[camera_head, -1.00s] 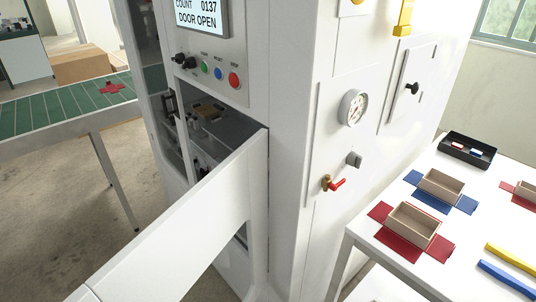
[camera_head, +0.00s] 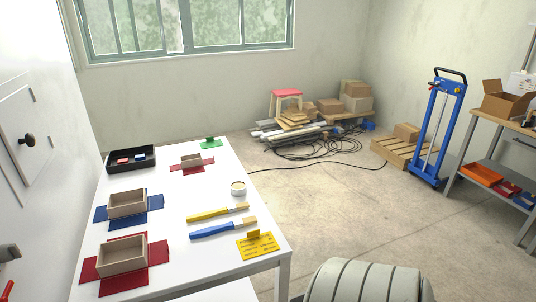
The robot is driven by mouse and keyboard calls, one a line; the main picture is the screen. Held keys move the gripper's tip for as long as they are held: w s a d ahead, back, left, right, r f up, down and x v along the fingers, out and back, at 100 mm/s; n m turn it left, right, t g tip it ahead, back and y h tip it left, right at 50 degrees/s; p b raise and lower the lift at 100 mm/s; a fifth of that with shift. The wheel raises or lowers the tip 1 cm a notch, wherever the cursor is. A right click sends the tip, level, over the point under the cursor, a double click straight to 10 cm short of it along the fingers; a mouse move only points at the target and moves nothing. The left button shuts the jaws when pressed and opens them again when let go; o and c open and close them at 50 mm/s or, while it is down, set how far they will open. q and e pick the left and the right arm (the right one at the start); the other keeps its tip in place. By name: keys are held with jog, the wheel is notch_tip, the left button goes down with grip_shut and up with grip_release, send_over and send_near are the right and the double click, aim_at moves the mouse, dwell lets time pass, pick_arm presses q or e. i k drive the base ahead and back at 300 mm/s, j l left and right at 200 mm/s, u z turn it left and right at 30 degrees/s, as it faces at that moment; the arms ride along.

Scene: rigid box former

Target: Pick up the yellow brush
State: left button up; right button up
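The yellow brush (camera_head: 217,213) lies on the white table (camera_head: 184,240), its handle to the left and its pale bristle end to the right. A blue brush (camera_head: 222,229) lies just in front of it, roughly parallel and apart from it. Neither of my grippers shows in the head view.
Small boxes on red and blue sheets (camera_head: 128,205) line the table's left side. A black tray (camera_head: 131,160), a small round pot (camera_head: 238,188) and a yellow card (camera_head: 258,245) are also on it. A blue hand truck (camera_head: 439,127) and workbench (camera_head: 500,125) stand right. Open floor (camera_head: 345,210) lies between.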

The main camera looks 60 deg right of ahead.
aim_at(233, 207)
jog(key=z, duration=1.5)
jog(key=i+l+z, duration=0.3)
jog(key=i, duration=0.25)
jog(key=l, duration=0.1)
